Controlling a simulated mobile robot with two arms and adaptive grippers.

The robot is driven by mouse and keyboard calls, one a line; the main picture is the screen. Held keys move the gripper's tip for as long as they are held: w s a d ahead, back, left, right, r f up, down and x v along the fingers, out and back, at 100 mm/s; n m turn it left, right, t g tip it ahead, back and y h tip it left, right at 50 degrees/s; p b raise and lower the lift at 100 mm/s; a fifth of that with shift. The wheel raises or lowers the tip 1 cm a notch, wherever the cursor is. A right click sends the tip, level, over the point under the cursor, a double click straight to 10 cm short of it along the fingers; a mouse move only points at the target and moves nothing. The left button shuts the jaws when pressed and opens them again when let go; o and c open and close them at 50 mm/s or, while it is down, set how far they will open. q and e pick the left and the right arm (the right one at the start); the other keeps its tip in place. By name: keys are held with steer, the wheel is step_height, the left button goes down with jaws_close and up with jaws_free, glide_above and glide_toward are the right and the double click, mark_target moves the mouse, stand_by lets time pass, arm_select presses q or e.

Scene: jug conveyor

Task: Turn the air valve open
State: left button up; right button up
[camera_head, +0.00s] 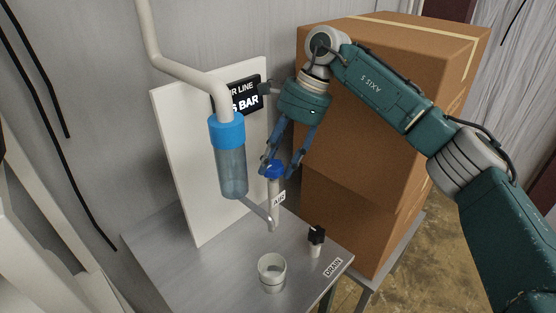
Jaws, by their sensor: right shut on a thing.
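The air valve (278,187) is an upright pale stem labelled "AIR" with a blue handle (271,169) on top. It stands on the grey metal table beside a clear cylinder with a blue cap (231,160). My right gripper (281,167) reaches down from above, its fingers around the blue handle and shut on it. The fingers partly cover the handle, and I cannot tell how far it is turned. My left gripper is not in view.
A black-knobbed drain valve (316,236) and a small open cup (272,272) stand at the table's front. Stacked cardboard boxes (350,160) rise close on the right. A white panel (185,150) with a black pressure sign stands behind. A pale pipe (180,66) enters the cylinder from above.

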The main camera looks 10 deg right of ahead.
steer(key=shift+w+a+r, duration=0.15)
steer(key=shift+a+r, duration=0.1)
steer(key=shift+r, duration=0.15)
steer(key=o, duration=1)
steer(key=shift+o, duration=0.4)
steer(key=shift+a+f, duration=0.2)
steer(key=shift+d+f, duration=0.1)
steer(key=shift+d, duration=0.1)
steer(key=shift+d, duration=0.1)
steer(key=v, duration=1.2)
